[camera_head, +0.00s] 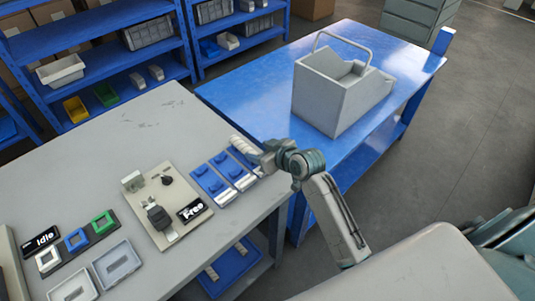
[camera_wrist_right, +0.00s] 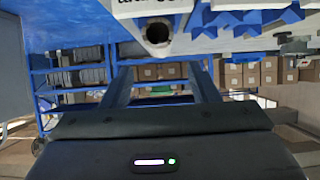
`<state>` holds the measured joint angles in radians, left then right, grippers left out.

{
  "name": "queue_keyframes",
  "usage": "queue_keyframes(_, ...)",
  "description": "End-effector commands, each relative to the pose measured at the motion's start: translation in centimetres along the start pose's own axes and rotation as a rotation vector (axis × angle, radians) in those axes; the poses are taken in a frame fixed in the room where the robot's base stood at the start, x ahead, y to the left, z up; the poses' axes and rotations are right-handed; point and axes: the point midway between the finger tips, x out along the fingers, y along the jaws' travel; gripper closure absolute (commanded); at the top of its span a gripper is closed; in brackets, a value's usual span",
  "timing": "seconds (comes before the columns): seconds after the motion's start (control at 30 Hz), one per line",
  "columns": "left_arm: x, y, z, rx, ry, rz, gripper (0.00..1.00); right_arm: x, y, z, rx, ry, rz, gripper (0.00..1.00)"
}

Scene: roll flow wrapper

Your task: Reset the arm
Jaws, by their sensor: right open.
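My right arm comes in from the lower right in the head view. Its gripper (camera_head: 250,153) is over the right end of the grey worktable (camera_head: 120,134), beside the blue trays, near the gap to the blue table. In the right wrist view the two dark fingers of the right gripper (camera_wrist_right: 163,88) stand wide apart with nothing between them. The head view is too small to show its fingertips clearly. My left gripper is in neither view.
Blue trays with white parts (camera_head: 224,178) lie close to the gripper. A beige fixture board (camera_head: 167,205) with a "Free" sign (camera_head: 194,210) is left of them. A grey open bin (camera_head: 335,92) stands on the blue table (camera_head: 262,80). Blue shelves (camera_head: 95,60) stand behind.

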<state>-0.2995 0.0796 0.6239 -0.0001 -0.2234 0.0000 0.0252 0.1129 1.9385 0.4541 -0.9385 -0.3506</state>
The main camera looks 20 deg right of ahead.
Motion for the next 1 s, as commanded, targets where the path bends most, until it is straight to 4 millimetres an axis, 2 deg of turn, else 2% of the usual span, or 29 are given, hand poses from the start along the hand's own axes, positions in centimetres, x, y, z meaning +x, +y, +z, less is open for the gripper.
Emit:
queue_keyframes(0.1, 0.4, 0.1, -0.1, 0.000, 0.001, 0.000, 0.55, -2.0, 0.0, 0.1, -0.003, 0.000, 0.001, 0.45)
queue_keyframes(0.2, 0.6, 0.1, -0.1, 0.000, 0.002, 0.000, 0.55, -3.2, 0.0, 0.1, -0.003, -0.001, 0.001, 0.45)
queue_keyframes(0.43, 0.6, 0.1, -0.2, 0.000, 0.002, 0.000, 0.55, -4.1, 0.0, 0.1, 0.000, -0.002, 0.000, 0.45)
queue_keyframes(0.53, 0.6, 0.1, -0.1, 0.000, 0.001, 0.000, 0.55, -4.5, -0.4, 1.1, 0.004, -0.029, 0.002, 0.45)
queue_keyframes(0.57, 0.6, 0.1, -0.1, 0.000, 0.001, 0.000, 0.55, -4.9, -0.6, 1.7, 0.005, -0.047, 0.005, 0.45)
queue_keyframes(0.67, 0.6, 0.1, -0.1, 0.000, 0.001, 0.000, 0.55, -7.0, -1.7, 5.4, 0.019, -0.151, 0.022, 0.45)
queue_keyframes(0.8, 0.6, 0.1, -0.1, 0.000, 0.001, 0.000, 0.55, -11.7, -3.4, 11.5, 0.050, -0.346, 0.073, 0.45)
queue_keyframes(1.0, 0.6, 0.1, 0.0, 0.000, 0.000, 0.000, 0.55, -17.2, -4.7, 16.3, 0.092, -0.529, 0.143, 0.45)
